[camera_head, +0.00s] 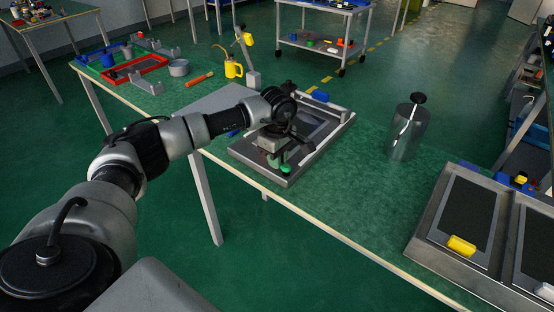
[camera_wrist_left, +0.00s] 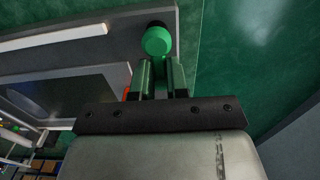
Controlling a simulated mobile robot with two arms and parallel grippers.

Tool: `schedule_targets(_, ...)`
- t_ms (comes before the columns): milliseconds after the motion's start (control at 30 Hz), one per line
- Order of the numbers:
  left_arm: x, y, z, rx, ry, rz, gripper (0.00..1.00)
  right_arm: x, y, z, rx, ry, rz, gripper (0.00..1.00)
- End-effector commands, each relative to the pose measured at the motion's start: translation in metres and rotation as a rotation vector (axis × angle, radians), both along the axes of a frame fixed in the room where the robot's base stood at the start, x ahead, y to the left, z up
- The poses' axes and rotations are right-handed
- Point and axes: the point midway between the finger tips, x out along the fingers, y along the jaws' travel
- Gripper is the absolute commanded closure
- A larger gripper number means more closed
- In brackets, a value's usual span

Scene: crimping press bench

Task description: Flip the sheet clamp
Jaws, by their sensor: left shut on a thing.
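The sheet clamp looks like a grey rectangular frame (camera_head: 328,146) with a dark inner panel, lying on the green bench. It also shows in the left wrist view (camera_wrist_left: 105,50). A green knob (camera_head: 285,169) sits at its near end; in the left wrist view the round knob (camera_wrist_left: 157,40) is at the fingertips. My left gripper (camera_head: 274,160) reaches over the frame's near end and is shut on the green knob. It also shows in the left wrist view (camera_wrist_left: 161,66). My wrist hides part of the frame. My right gripper is not in view.
A grey tray (camera_head: 425,245) with a yellow block (camera_head: 461,245) is at the right. A yellow can (camera_head: 233,68), an orange rod (camera_head: 199,79) and a red tray (camera_head: 140,63) lie at the far left.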

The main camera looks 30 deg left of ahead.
Motion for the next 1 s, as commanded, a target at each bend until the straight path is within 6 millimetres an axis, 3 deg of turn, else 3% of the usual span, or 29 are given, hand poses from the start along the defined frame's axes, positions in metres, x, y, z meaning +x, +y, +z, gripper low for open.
schedule_targets(300, 0.001, 0.000, 0.002, -0.001, -0.005, -0.002, 1.00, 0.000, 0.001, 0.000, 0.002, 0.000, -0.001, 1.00)
schedule_targets(333, 0.001, 0.000, 0.002, -0.001, -0.005, -0.002, 0.82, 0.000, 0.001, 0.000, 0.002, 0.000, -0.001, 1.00)
schedule_targets(500, 0.001, 0.000, 0.001, 0.000, -0.003, -0.002, 0.60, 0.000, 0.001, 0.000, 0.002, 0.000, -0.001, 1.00)
schedule_targets(800, 0.001, 0.000, 0.003, 0.000, -0.003, -0.001, 0.60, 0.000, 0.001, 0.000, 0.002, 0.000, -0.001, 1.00)
schedule_targets(1000, 0.001, 0.000, 0.031, -0.001, -0.006, -0.002, 0.60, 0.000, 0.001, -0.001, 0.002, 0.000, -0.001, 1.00)
